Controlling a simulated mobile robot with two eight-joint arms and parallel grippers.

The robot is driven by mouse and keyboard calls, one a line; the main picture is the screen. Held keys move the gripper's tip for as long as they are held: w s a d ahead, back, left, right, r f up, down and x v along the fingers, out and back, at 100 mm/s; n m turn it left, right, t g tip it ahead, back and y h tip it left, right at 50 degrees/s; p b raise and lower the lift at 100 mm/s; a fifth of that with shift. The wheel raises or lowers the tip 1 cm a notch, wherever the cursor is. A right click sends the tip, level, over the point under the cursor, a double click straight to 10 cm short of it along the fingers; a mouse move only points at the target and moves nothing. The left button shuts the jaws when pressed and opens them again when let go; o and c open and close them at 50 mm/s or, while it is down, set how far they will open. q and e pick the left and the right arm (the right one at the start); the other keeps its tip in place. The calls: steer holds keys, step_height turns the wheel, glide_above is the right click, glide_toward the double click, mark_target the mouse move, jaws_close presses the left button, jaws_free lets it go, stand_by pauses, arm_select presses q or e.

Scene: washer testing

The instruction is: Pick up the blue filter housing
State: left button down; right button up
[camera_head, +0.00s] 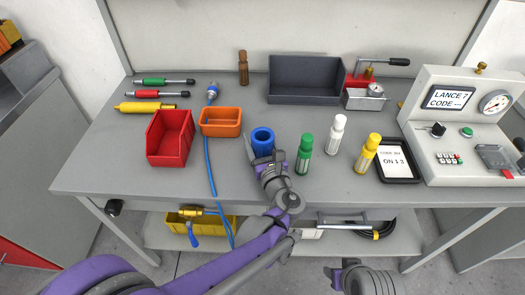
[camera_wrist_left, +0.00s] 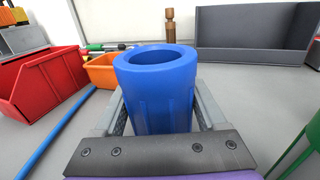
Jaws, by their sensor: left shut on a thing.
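The blue filter housing (camera_head: 262,139) is a short upright cylinder with a round hole in its top, at the middle of the grey bench. In the left wrist view the housing (camera_wrist_left: 155,92) fills the space between the two fingers. My left gripper (camera_head: 263,154) is shut on it from the front, one finger on each side. I cannot tell whether the housing's base touches the bench; the gripper body hides it in the left wrist view. My right gripper (camera_head: 334,275) is low in front of the bench, small and partly seen, so its jaw state is unclear.
A red bin (camera_head: 171,138) and an orange bin (camera_head: 221,122) stand to the left, with a blue hose (camera_head: 209,167) beside them. Green (camera_head: 304,154), white (camera_head: 336,134) and yellow (camera_head: 367,153) bottles stand close on the right. A dark grey tray (camera_head: 305,79) is behind.

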arm_select(q)
step_height(320, 180, up, 10)
steer(key=p, duration=0.2)
steer(key=shift+p, duration=0.4)
stand_by(0.4)
steer(key=shift+f+b, duration=2.65)
steer(key=shift+f, duration=2.05)
steer(key=shift+f, duration=0.3)
